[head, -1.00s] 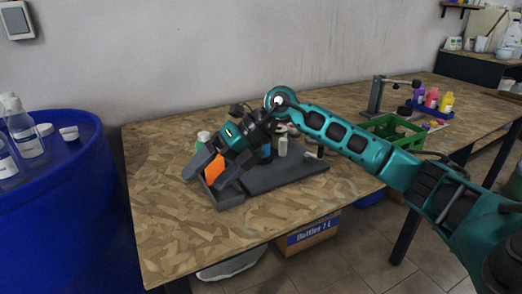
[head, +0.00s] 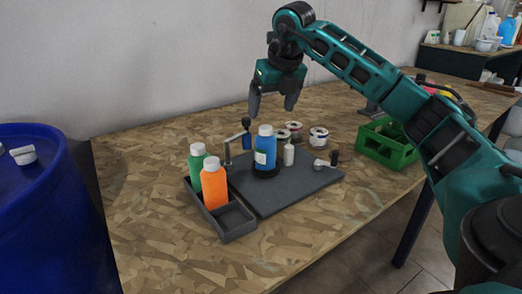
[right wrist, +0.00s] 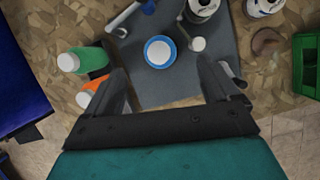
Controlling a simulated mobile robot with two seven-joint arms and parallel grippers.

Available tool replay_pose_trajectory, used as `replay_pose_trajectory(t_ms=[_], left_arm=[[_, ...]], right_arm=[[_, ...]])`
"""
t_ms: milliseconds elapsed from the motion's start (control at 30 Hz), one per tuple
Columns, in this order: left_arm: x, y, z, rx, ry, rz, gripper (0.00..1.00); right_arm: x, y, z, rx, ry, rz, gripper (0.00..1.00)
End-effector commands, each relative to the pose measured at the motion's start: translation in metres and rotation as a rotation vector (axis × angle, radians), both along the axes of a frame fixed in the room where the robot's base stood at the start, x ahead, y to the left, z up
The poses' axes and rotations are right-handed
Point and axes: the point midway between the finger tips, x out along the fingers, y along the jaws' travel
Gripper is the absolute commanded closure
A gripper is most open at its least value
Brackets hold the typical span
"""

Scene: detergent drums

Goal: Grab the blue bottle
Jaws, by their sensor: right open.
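The blue bottle (head: 265,148) with a white cap and a pale label stands upright on the dark grey board on the table. In the right wrist view the bottle (right wrist: 160,52) shows from above, beyond and between my fingers. My right gripper (head: 272,108) is open, pointing down, empty, above and behind the bottle in the head view. Its fingers also show in the right wrist view (right wrist: 165,85). My left gripper is not in view.
A grey tray (head: 237,221) holds a green bottle (head: 197,163) and an orange bottle (head: 214,186), left of the blue bottle. A metal post with an arm (head: 237,140) stands behind left. A green crate (head: 387,145) is farther right.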

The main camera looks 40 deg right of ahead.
Motion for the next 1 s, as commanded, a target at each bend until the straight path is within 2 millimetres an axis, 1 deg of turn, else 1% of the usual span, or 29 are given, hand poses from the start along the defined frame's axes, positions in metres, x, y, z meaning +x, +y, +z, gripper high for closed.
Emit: replay_pose_trajectory(t_ms=[33, 100, 233, 467, 633, 733, 800, 1000], left_arm=[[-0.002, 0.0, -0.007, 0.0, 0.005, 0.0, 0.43], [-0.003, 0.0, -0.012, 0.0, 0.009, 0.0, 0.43], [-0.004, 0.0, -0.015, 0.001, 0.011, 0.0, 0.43], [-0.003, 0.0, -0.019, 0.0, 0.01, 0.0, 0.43], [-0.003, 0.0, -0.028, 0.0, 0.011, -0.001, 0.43], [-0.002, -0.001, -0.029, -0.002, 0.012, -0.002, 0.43], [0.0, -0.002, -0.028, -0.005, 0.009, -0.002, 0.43], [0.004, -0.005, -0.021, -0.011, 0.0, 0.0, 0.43]], right_arm=[[0.004, -0.001, -0.014, 0.001, 0.004, 0.0, 0.12], [0.009, -0.002, -0.026, 0.0, 0.003, 0.001, 0.12], [0.015, -0.004, -0.04, 0.001, 0.002, 0.001, 0.12], [0.02, -0.004, -0.053, 0.0, 0.001, 0.002, 0.12], [0.027, -0.005, -0.077, 0.001, 0.002, 0.002, 0.12], [0.032, -0.006, -0.09, 0.001, 0.002, 0.001, 0.12], [0.034, -0.007, -0.094, 0.001, 0.002, 0.001, 0.12], [0.035, -0.007, -0.094, 0.001, 0.0, 0.003, 0.12]])
